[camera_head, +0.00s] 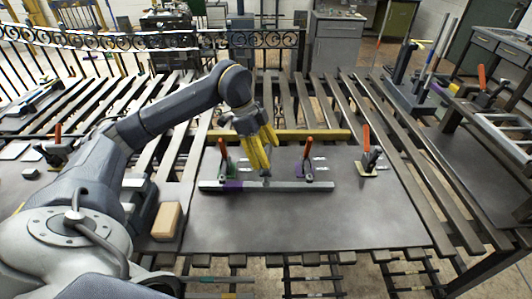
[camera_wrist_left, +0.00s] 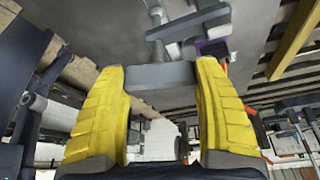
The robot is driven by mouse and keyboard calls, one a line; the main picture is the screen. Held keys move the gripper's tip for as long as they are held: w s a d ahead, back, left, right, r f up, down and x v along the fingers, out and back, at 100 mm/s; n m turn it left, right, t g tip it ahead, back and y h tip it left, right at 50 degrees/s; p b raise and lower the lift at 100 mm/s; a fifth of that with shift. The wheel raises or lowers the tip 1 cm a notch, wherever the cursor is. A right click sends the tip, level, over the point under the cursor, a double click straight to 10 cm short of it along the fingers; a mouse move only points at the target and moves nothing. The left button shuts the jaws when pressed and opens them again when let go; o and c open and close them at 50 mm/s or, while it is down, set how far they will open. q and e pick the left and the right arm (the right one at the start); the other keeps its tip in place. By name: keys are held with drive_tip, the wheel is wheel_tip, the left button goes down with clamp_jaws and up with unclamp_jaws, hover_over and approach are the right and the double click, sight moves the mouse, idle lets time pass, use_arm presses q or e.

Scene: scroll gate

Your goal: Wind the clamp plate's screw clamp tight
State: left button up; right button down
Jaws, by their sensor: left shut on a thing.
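The dark grey clamp plate (camera_head: 300,222) lies flat on the slatted table. A long grey bar (camera_head: 285,187) with a purple section lies across it. My left gripper (camera_head: 262,166) points down over the middle of this bar, its yellow fingers shut on a grey crosspiece (camera_wrist_left: 160,76), seen between the fingertips in the left wrist view. The crosspiece looks like the screw clamp's handle, but the fingers hide most of the screw in the head view. How tight the screw is cannot be told. My right gripper is not in view.
Orange-handled clamps stand left (camera_head: 222,150) and right (camera_head: 308,155) of my gripper, close by. Another clamp (camera_head: 368,152) stands further right. A tan block (camera_head: 167,221) sits at the plate's left edge. A yellow bar (camera_head: 315,134) runs behind. The plate's front is clear.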

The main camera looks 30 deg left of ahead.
use_arm(q)
drive_tip(key=m+g, duration=0.1)
drive_tip(key=m, duration=0.3)
drive_tip(key=shift+m+g, duration=0.3)
drive_tip(key=shift+g, duration=0.1)
drive_tip(key=m+g, duration=0.1)
drive_tip(key=m, duration=0.2)
drive_tip(key=shift+r+m, duration=0.1)
drive_tip(key=shift+m, duration=0.2)
drive_tip(key=m+g+y, duration=0.1)
drive_tip(key=m, duration=0.2)
drive_tip(key=m+g+y, duration=0.1)
drive_tip(key=m, duration=0.5)
drive_tip(key=m+y, duration=0.1)
drive_tip(key=m, duration=0.1)
drive_tip(key=shift+g+y, duration=0.3)
drive_tip(key=shift+g, duration=0.1)
drive_tip(key=m+y, duration=0.1)
drive_tip(key=m, duration=0.2)
drive_tip(key=shift+m, duration=0.3)
drive_tip(key=m+y, duration=0.2)
drive_tip(key=m, duration=0.2)
drive_tip(key=shift+m+t+y, duration=0.5)
drive_tip(key=shift+m+t, duration=0.1)
drive_tip(key=shift+m, duration=1.1)
